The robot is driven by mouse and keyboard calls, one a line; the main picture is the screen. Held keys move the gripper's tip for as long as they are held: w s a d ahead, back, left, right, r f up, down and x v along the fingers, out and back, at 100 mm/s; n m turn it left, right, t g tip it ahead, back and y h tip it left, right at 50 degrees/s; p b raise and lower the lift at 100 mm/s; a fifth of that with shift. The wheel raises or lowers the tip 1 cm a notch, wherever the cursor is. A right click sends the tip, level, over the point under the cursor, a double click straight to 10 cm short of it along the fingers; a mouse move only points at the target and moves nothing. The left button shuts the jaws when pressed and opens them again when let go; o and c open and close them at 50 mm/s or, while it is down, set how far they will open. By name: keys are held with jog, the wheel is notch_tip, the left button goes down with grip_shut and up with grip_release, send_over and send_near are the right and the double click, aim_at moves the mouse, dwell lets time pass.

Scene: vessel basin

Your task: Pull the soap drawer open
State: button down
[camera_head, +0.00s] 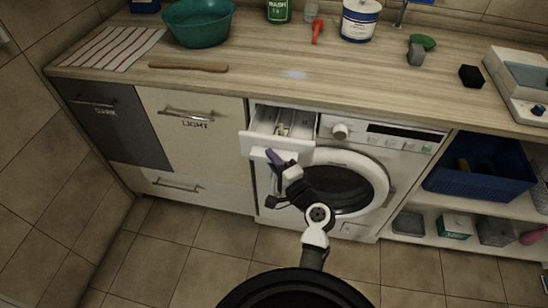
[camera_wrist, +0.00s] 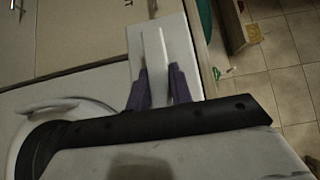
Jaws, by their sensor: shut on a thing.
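The white soap drawer (camera_head: 263,145) stands pulled out at the upper left of the washing machine (camera_head: 345,215), with its compartments showing from above. My gripper (camera_head: 277,157) is at the drawer's front, its purple fingers against the lower part of the front panel. In the wrist view, the purple fingertips (camera_wrist: 160,72) are on either side of a thin white ridge on the drawer front (camera_wrist: 178,35), shut on it. The exact contact is partly hidden by the fingers in the head view.
The machine's round door (camera_head: 372,180) is closed, just right of my wrist. The wooden counter (camera_head: 290,85) runs above, with a green bowl (camera_head: 198,24) and a wooden stick (camera_head: 188,67) on it. A blue basket (camera_head: 480,180) sits on the right shelf. The tiled floor (camera_head: 170,250) is clear in front.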

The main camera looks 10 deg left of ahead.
jog(key=shift+s+f, duration=0.15)
jog(key=shift+s, duration=0.75)
jog(key=shift+s+f, duration=0.15)
jog(key=shift+s, duration=0.75)
jog(key=c, duration=1.3)
grip_release()
jog(key=shift+r, duration=0.1)
jog(key=shift+d, duration=0.1)
